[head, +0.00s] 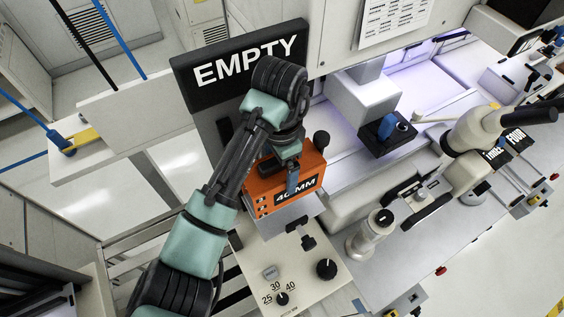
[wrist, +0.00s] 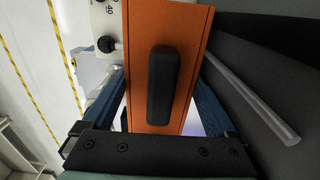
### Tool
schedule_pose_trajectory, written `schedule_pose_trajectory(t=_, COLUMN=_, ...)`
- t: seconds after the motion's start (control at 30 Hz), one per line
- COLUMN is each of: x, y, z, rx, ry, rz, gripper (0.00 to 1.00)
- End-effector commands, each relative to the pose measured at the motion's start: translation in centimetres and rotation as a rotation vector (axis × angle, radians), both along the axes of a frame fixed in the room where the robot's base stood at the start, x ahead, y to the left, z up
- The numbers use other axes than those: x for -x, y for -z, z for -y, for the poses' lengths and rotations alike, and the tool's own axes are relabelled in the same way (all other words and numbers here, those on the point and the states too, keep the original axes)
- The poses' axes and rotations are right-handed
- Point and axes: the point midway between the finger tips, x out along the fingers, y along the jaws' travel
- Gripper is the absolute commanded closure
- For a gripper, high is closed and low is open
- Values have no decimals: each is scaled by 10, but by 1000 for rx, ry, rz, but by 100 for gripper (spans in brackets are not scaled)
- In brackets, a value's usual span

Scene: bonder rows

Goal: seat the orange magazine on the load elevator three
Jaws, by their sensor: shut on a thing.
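The orange magazine (head: 262,187), with a dark label reading what looks like 40 MM, is in the middle of the head view. My gripper (head: 290,176) is above it, shut on it. In the wrist view the magazine (wrist: 143,60) with its black handle (wrist: 163,85) lies between the two blue fingers of my gripper (wrist: 165,105). A light metal plate (head: 290,214) shows just below the magazine's front; I cannot tell whether the magazine rests on it. I see no number that marks this spot as load elevator three, and my arm hides part of the area.
A dark EMPTY sign (head: 245,68) stands behind my gripper. A cream panel (head: 312,272) with a 25-30-40 dial and black knobs lies in front. A metal rod (wrist: 252,100) lies beside the magazine in the wrist view.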

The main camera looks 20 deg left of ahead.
Motion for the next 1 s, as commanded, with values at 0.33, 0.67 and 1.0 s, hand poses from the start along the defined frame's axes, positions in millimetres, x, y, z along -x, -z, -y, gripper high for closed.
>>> schedule_pose_trajectory(t=0.33, x=0, y=10, z=-1, rx=-1, ry=0, rz=2, gripper=100)
schedule_pose_trajectory(t=0.67, x=0, y=39, z=0, rx=-1, ry=0, rz=1, gripper=100)
schedule_pose_trajectory(t=1.0, x=0, y=48, z=-1, rx=-2, ry=0, rz=2, gripper=100)
